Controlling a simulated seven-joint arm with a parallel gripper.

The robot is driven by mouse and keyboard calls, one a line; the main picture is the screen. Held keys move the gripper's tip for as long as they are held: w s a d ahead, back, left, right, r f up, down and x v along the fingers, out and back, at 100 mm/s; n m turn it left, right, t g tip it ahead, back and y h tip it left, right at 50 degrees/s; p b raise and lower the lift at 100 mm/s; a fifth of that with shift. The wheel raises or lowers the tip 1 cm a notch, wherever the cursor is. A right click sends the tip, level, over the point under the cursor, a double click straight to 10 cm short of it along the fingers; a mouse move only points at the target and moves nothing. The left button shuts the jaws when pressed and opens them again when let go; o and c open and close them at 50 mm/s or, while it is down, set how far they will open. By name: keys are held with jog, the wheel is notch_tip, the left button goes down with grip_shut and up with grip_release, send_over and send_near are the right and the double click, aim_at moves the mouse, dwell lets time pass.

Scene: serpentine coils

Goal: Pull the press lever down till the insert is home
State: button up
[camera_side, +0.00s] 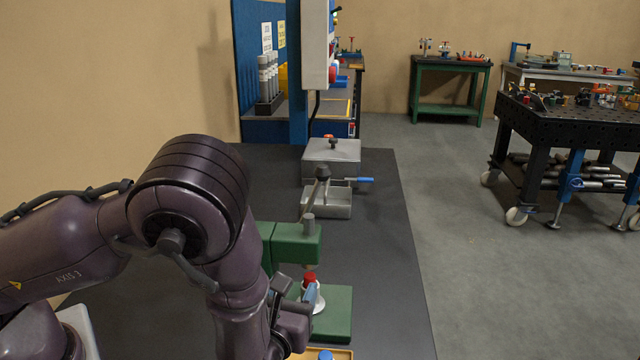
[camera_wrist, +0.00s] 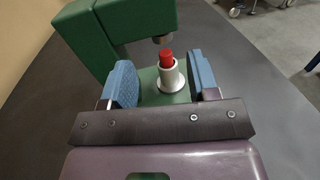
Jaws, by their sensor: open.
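The green press (camera_side: 292,243) stands on the dark bench; its green base (camera_side: 336,318) is in front. Its lever (camera_side: 321,174) is a dark rod with a knob, slanting up above the head; it is out of the wrist view. The red insert (camera_wrist: 166,59) stands upright in a white holder (camera_wrist: 171,78), under the grey ram (camera_wrist: 160,39), with a gap between. Insert (camera_side: 309,277) and holder (camera_side: 317,303) also show in the side view. My gripper (camera_wrist: 160,62) is open and empty, low beside the holder; its blue fingers appear either side of it. I cannot tell whether they touch.
Behind the press on the bench (camera_side: 385,250) are a grey open tray (camera_side: 327,209), a blue-handled item (camera_side: 361,180) and a grey lidded box (camera_side: 331,152). A yellow-edged tray (camera_side: 340,355) with something blue is at the near edge. Bench right of the press is clear.

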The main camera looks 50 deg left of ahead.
notch_tip(320, 180, up, 32)
jog(key=m+g+h, duration=0.5)
jog(key=g+h, duration=0.5)
send_over(322, 166)
jog(key=s, duration=0.5)
notch_tip(322, 166, down, 5)
jog(key=x, duration=1.2)
jog(key=shift+w+d+f, duration=0.15)
jog(key=shift+w+d, duration=0.05)
jog(key=shift+d, duration=0.05)
grip_shut()
